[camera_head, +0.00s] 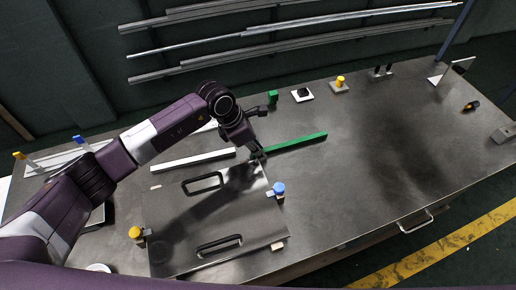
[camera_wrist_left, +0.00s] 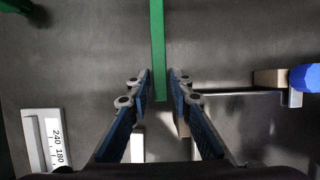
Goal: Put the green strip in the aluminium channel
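The green strip (camera_head: 297,144) lies on the grey metal table, running right and slightly back from my left gripper. My left gripper (camera_head: 259,156) is at its near left end. In the left wrist view the strip (camera_wrist_left: 157,45) comes down between the two blue-lined fingers (camera_wrist_left: 160,88), with a gap on each side; the fingers are open. I cannot tell whether this is the aluminium channel. My right gripper is not in view.
A dark plate (camera_head: 172,232) with two handles lies at front left, with a blue knob (camera_head: 278,189) and a yellow knob (camera_head: 135,232) at its edges. A green block (camera_head: 272,97) and small fixtures stand behind. The table's right middle is clear.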

